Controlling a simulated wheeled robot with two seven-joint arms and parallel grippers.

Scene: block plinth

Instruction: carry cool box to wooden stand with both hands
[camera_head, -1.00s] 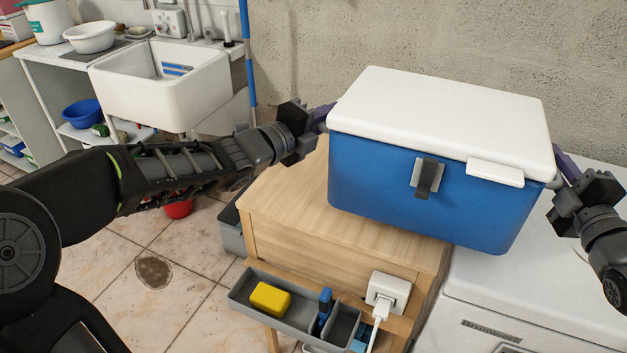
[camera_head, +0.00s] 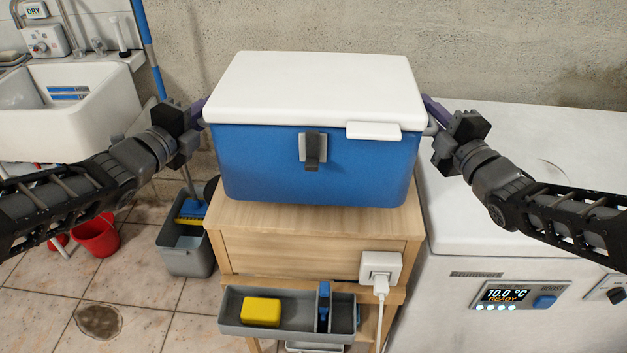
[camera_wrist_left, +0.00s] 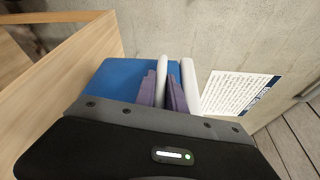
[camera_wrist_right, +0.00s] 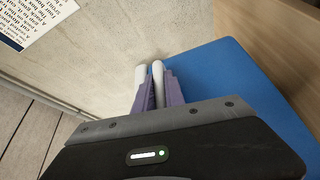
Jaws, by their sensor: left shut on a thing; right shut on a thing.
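The cool box (camera_head: 310,165) is blue with a white lid (camera_head: 315,85) and a dark front latch. It is level, over the top of the wooden stand (camera_head: 310,250). I cannot tell whether its base touches the wood. My left gripper (camera_head: 201,113) is shut on the handle at the box's left side; the left wrist view shows its purple fingers (camera_wrist_left: 163,90) around a pale bar. My right gripper (camera_head: 430,115) is shut on the right handle; the right wrist view shows its fingers (camera_wrist_right: 158,93) on a similar pale bar. The box hides most of the stand's top.
A white appliance (camera_head: 530,190) with a display stands close on the right. A grey tray (camera_head: 285,330) with a yellow sponge (camera_head: 260,311) and a plugged socket (camera_head: 380,268) are on the stand's front. A sink (camera_head: 75,110), red bucket (camera_head: 97,236) and grey bin (camera_head: 187,255) are left.

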